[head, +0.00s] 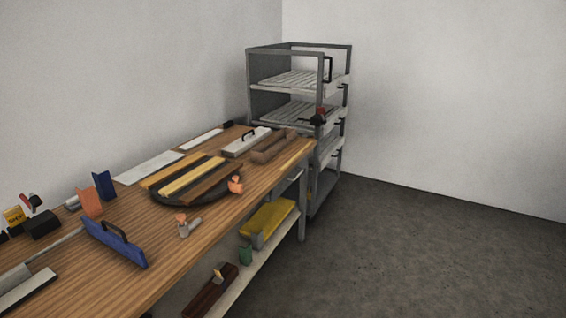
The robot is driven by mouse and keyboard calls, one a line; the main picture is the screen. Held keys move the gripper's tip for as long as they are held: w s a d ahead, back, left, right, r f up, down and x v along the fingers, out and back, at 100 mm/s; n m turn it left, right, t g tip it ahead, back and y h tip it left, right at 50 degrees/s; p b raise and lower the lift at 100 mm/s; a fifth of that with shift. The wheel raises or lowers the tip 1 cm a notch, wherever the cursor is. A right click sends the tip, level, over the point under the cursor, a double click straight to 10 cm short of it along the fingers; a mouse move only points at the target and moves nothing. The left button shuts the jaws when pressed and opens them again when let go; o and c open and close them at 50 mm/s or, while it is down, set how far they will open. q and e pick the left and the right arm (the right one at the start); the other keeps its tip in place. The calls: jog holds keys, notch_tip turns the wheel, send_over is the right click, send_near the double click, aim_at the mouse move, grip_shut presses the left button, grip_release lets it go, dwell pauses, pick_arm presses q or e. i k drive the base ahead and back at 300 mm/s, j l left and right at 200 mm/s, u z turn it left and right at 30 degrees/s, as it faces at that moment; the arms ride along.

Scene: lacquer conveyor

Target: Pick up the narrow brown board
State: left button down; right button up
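Several narrow boards lie side by side across a round dark turntable (165,202) on the wooden workbench. The brown board (218,183) lies on the right of the group, nearest the bench's front edge. To its left are a yellow board (193,175) and a tan board (172,169), with dark strips between them. I cannot tell the exact widths. An orange clamp-like piece (236,185) sits at the turntable's right rim. Neither of my grippers is in view.
A blue handled tool (115,243) and a small grey-orange part (186,226) lie on the bench's near side. A brown block (273,146) and white handled block (245,144) lie beyond the turntable. A grey rack (285,60) stands behind. Floor at right is clear.

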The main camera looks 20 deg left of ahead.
aim_at(202, 189)
jog(key=i+u, duration=0.15)
jog(key=i, duration=0.3)
jog(key=i+l+u, duration=0.15)
jog(key=i, duration=0.25)
jog(key=i+l+u, duration=0.1)
jog(key=i, duration=0.35)
